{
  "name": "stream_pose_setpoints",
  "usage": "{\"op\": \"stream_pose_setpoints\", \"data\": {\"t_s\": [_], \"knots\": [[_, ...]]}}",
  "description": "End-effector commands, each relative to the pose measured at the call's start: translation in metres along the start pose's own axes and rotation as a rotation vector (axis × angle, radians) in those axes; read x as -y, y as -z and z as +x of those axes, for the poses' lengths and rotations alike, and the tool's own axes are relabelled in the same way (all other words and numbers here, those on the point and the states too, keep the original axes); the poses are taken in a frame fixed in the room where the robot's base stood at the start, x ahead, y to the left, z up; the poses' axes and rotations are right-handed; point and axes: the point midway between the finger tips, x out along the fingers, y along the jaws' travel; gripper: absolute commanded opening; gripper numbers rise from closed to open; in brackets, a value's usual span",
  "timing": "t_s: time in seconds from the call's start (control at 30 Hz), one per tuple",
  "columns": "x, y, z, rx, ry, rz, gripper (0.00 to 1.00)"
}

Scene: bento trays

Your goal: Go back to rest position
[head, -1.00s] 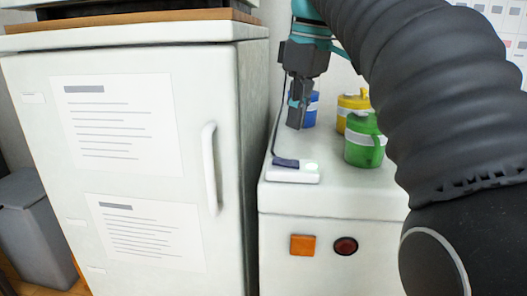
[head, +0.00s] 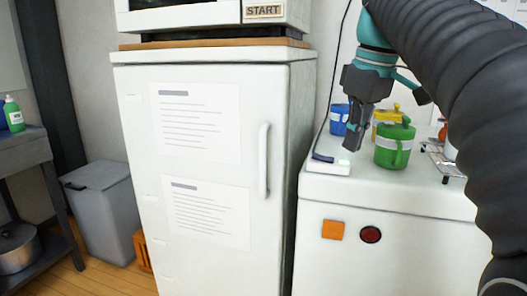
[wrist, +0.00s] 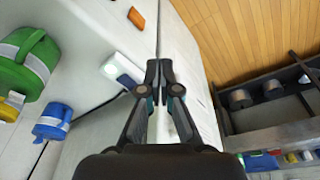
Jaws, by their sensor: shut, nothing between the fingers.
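My gripper (head: 353,134) hangs from the arm above the front left part of the white counter (head: 400,192) in the head view. In the wrist view its two fingers (wrist: 159,68) meet at the tips, with nothing between them. A white box with a dark patch (head: 331,165) lies on the counter just below and left of the gripper. My black ribbed arm covers the right side of the head view.
Green (head: 394,144), yellow (head: 386,116) and blue (head: 339,118) lidded mugs stand on the counter. A white fridge (head: 255,95) stands left of it, with a START-labelled appliance (head: 220,14) on top. A grey bin (head: 104,210) and a dark shelf (head: 22,141) are further left, over wooden floor.

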Motion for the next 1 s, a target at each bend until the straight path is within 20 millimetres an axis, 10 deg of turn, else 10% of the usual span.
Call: {"op": "stream_pose_setpoints", "data": {"t_s": [0.57, 1.0], "knots": [[-0.024, 0.004, 0.088, -0.085, -0.086, 0.339, 0.00], [0.032, -0.088, 0.200, -0.198, -0.163, 0.615, 0.00]]}}
